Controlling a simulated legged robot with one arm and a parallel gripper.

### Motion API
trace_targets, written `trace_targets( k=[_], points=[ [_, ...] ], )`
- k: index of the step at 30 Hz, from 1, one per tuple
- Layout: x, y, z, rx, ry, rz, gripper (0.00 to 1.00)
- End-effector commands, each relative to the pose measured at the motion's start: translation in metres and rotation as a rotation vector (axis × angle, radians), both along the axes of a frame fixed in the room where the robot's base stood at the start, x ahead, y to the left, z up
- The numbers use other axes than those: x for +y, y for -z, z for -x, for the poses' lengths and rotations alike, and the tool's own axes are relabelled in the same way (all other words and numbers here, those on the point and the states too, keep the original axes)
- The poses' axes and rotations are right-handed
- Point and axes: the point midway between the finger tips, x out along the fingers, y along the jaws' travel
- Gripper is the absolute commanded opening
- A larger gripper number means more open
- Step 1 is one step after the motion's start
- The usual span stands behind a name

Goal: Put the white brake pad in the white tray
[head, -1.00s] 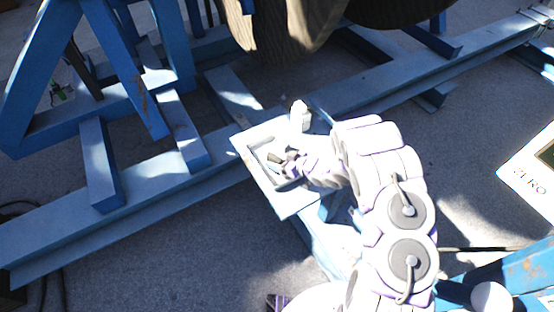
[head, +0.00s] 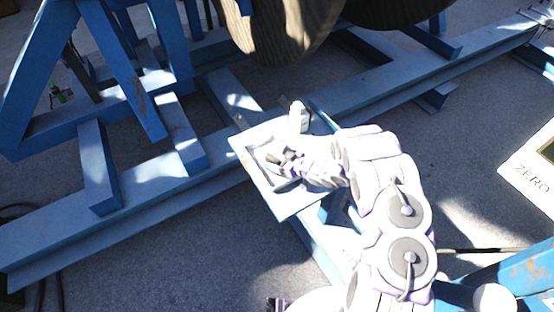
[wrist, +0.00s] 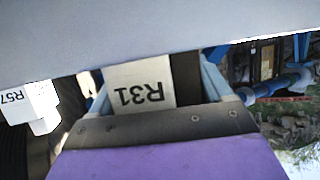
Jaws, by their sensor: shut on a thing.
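The white tray (head: 290,206) is a pale square with a raised inner edge, set on the blue frame in the middle of the head view.
A white block (head: 299,117) stands at the tray's far corner; a white piece marked R57 (wrist: 28,103) shows at left in the wrist view. Blue beams (head: 130,192) cross the floor. A white ZERO panel (head: 532,170) is at right.

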Motion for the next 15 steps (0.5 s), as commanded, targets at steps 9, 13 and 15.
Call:
trace_targets(
  k=[9,13,15],
  points=[
    [0.0012,-0.0001,-0.0004,0.000,-0.001,0.000,1.00],
    [0.0012,-0.0001,-0.0004,0.000,-0.001,0.000,1.00],
    [0.0007,-0.0011,-0.0002,0.000,-0.001,0.000,1.00]
  ],
)
